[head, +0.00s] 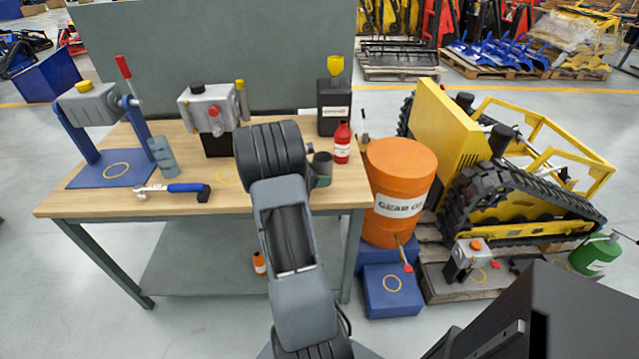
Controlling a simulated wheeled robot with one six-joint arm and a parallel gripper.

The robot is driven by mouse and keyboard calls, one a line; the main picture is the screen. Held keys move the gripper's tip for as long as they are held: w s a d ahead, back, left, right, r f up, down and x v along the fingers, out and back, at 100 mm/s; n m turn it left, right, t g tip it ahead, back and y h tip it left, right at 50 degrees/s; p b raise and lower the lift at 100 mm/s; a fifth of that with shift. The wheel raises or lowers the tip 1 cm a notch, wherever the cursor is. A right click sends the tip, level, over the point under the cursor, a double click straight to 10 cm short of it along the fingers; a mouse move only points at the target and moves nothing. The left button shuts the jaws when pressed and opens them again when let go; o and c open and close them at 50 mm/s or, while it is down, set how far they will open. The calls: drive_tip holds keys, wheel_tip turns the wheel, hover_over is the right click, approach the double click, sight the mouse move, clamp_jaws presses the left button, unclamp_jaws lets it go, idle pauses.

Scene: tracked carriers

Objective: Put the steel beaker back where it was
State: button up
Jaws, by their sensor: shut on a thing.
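My arm reaches up over the workbench, and its links hide much of my gripper (311,172). A small part of the gripper shows at the right of the wrist, shut on a dark grey-green cup, which looks like the steel beaker (323,166). The beaker is upright with its open mouth up, near the right end of the bench. I cannot tell whether its base touches the top. Another yellow ring (117,169) is on the blue base plate at the left.
An orange drum (397,175) and tracked carrier (510,190) stand right.

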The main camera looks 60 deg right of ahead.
drive_tip(key=shift+w+d+f, duration=0.1)
drive_tip(key=shift+d+f, duration=0.1)
drive_tip(key=shift+f, duration=1.55)
drive_tip(key=shift+f, duration=0.15)
drive_tip(key=o, duration=1)
